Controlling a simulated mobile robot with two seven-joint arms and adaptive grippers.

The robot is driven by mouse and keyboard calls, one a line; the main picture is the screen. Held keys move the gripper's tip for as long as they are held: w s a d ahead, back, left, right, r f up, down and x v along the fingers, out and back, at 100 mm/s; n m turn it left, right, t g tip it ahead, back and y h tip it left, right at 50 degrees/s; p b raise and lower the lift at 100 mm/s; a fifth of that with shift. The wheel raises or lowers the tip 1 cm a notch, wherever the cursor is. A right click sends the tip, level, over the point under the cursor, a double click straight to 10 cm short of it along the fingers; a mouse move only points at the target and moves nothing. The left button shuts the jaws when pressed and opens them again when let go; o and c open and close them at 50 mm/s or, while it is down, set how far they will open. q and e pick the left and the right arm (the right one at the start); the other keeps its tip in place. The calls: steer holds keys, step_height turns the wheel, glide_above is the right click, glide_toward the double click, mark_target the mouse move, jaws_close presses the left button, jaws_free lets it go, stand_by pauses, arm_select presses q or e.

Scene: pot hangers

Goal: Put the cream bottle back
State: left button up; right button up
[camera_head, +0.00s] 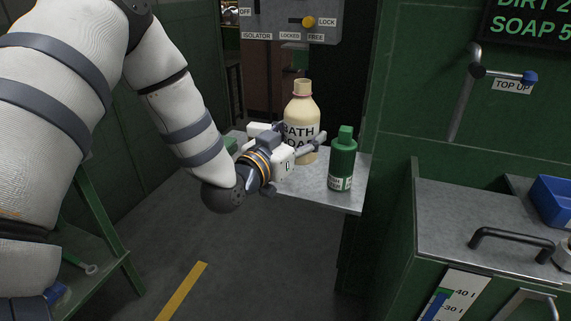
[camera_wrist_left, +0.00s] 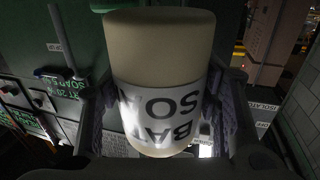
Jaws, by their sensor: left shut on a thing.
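The cream bottle (camera_head: 301,108) has a "BATH SOAP" label and is upright at the small grey shelf (camera_head: 318,191) in the head view. My left gripper (camera_head: 295,142) is shut on its lower body, with a finger on either side. In the left wrist view the cream bottle (camera_wrist_left: 160,50) fills the middle between the two dark fingers, its label upside down. I cannot tell whether its base touches the shelf, as the gripper hides part of it. My right gripper is in neither view.
A green bottle (camera_head: 342,162) stands on the shelf just right of the gripper. A green machine with a grey top (camera_head: 470,235) and bar handle is at the right. A control panel (camera_head: 290,20) hangs behind. The floor in front of the shelf is clear.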

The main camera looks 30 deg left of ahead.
arm_select(q)
steer(key=w+a+f, duration=0.2)
steer(key=f, duration=0.1)
steer(key=w+a+f+b, duration=0.1)
steer(key=w+a+f, duration=0.1)
steer(key=f, duration=0.1)
steer(key=w+a+f+b, duration=0.1)
steer(key=w+a+f, duration=0.1)
steer(key=w+f, duration=0.1)
steer(key=shift+a, duration=0.35)
steer(key=shift+f+b, duration=0.6)
steer(key=shift+f, duration=0.9)
steer(key=o, duration=1.6)
steer(key=shift+o, duration=0.2)
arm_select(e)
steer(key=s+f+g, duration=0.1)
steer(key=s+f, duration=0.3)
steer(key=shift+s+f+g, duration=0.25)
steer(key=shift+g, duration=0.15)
